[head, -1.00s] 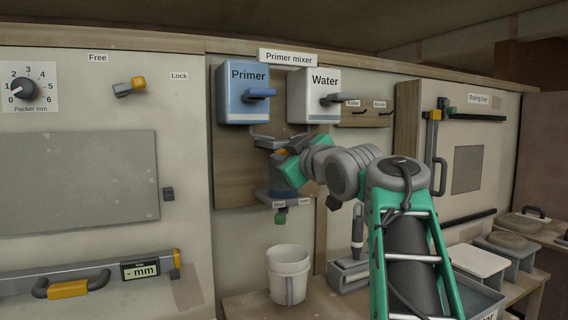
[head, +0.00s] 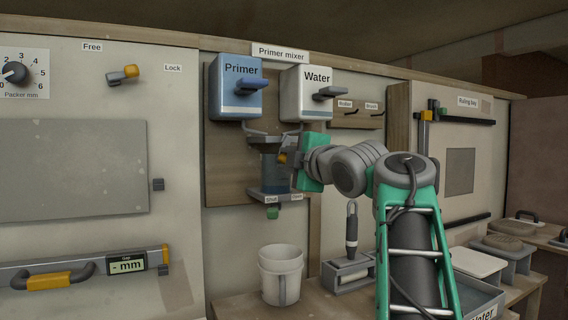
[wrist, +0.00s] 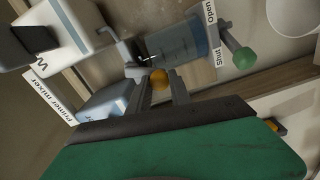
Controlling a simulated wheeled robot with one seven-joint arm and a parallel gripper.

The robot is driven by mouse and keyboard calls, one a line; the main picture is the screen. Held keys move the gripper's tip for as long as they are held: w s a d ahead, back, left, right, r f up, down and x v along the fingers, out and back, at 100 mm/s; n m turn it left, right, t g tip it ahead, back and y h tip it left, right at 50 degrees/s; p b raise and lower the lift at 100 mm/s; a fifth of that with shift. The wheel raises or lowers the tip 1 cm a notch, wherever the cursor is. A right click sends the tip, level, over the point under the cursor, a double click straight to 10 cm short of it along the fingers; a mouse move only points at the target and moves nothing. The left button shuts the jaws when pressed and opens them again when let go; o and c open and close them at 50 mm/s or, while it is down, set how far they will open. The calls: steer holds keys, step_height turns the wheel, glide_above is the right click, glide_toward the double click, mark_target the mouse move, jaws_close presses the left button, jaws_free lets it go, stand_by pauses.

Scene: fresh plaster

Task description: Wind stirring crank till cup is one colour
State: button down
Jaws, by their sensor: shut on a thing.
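The mixing cup (head: 268,178) hangs on the wooden panel under the two dispensers. It is see-through with blue-grey contents in the wrist view (wrist: 180,42); I cannot tell whether the colour is even. The stirring crank's orange knob (head: 282,158) is beside the cup's upper part. In the wrist view the knob (wrist: 158,78) sits between my fingertips. My gripper (wrist: 160,84) is shut on it, to the right of the cup in the head view. The crank's arm is partly hidden by my gripper.
The blue Primer box (head: 236,90) and white Water box (head: 306,95) with levers are above the cup. A green-tipped outlet handle (head: 272,212) is below it, with Shut and Open labels. A white bucket (head: 281,275) stands underneath on the bench. A brush (head: 351,235) stands to the right.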

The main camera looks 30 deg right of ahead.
steer(key=shift+d+f+n, duration=0.1)
steer(key=shift+d+n, duration=0.1)
steer(key=shift+n, duration=0.2)
steer(key=c, duration=1.2)
jaws_free()
steer(key=s, duration=0.7)
steer(key=shift+s+a, duration=0.25)
steer(key=shift+s, duration=0.15)
